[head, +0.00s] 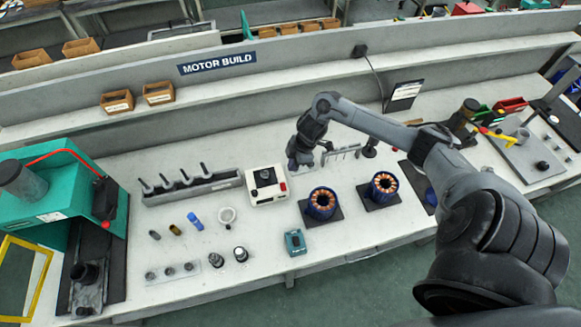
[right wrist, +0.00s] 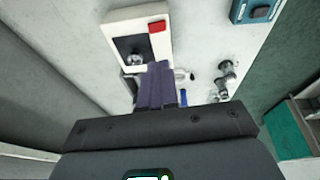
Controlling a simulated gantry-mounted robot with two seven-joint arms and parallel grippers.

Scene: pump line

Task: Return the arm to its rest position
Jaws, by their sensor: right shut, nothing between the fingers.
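My right arm (head: 375,122) reaches in from the right of the head view over the bench. Its gripper (head: 298,160) is above the back middle of the bench, just right of a white box with a red button (head: 268,185). In the right wrist view the purple-grey fingers (right wrist: 158,85) are together, with nothing seen between them. The white box (right wrist: 139,38) lies beyond the fingertips there. My left gripper does not show in either view.
Two blue-and-copper motor stators (head: 322,202) (head: 382,187) stand on dark pads below the arm. A tool rack (head: 190,187), a teal device (head: 295,242) and several small parts stand nearby. A teal press (head: 85,195) is at the left. The bench front has free room.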

